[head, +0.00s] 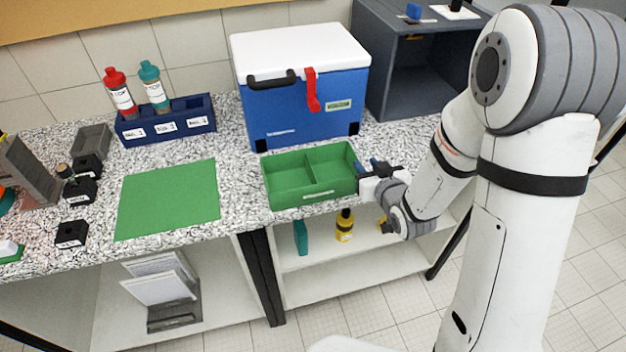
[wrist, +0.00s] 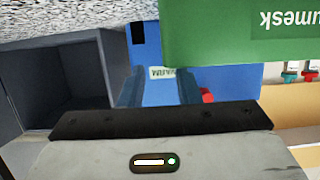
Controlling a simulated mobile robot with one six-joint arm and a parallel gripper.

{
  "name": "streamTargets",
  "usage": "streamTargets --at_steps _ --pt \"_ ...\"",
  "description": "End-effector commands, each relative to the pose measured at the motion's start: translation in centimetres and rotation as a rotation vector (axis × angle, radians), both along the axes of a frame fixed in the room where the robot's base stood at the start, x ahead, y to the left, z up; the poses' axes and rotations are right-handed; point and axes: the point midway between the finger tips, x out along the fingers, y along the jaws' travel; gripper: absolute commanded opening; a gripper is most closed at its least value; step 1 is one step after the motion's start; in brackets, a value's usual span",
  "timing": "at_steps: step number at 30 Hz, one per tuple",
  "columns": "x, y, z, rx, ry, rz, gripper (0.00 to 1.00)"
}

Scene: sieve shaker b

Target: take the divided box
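The green divided box (head: 309,195) stands on the speckled counter in front of the blue cooler, open at the top. One inner wall splits it into two compartments, and I see nothing in them. My gripper (head: 367,170) is at the box's right end, close to its front right corner. In the wrist view my gripper (wrist: 158,78) has its two blue fingers apart, with no object held between them. The box's green wall (wrist: 240,35), with upside-down lettering, shows just beyond the right finger. I cannot tell whether a finger touches the box.
The blue cooler (head: 300,105) with white lid and a dark open cabinet (head: 415,85) stand behind. A blue rack (head: 167,124) holds two bottles. A green mat (head: 168,198) lies left of the box, bare. Small black blocks (head: 78,192) sit farther left. Shelves lie below the counter.

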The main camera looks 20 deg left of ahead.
Motion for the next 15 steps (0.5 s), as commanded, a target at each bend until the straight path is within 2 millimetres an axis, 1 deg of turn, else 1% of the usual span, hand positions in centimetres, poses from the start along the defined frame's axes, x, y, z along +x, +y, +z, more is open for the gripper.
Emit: streamTargets --at_steps 1,6,9,15 --pt "0.4 0.6 -0.1 -0.001 0.003 0.003 0.3" --pt "2.1 2.0 -0.7 -0.001 0.002 0.001 0.3" --pt "2.9 2.5 -1.1 -0.001 0.001 0.0 0.3" --pt "3.3 2.7 -1.3 0.0 0.0 0.0 0.3"
